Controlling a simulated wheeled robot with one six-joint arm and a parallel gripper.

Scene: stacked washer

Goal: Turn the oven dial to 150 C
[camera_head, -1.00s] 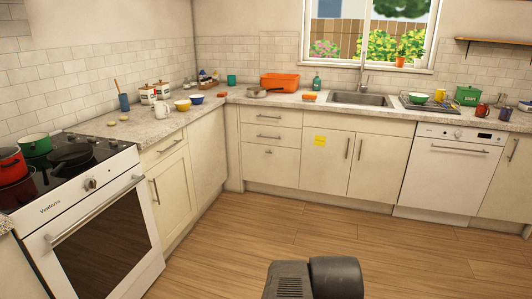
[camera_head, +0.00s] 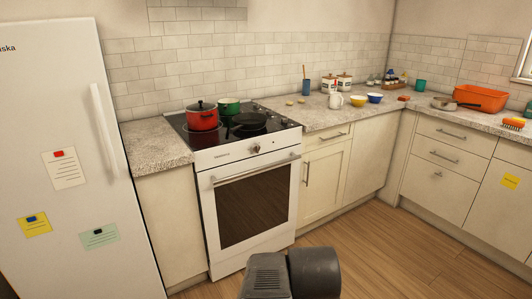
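The white oven (camera_head: 250,205) stands left of centre in the head view, its dark-glass door shut and a bar handle (camera_head: 257,170) across the top. Its dial (camera_head: 256,148) is a small round knob on the white front panel above the door. The dial's markings and pointer are too small to read. A dark part of my own arm shows at the bottom centre, well in front of and below the oven. My gripper's fingers are not in view.
A red pot (camera_head: 202,118), a green pot (camera_head: 229,106) and a black pan (camera_head: 249,120) sit on the hob. A white fridge (camera_head: 75,150) stands at the left. Cabinets (camera_head: 325,172) run along the right. The wooden floor (camera_head: 375,250) in front is clear.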

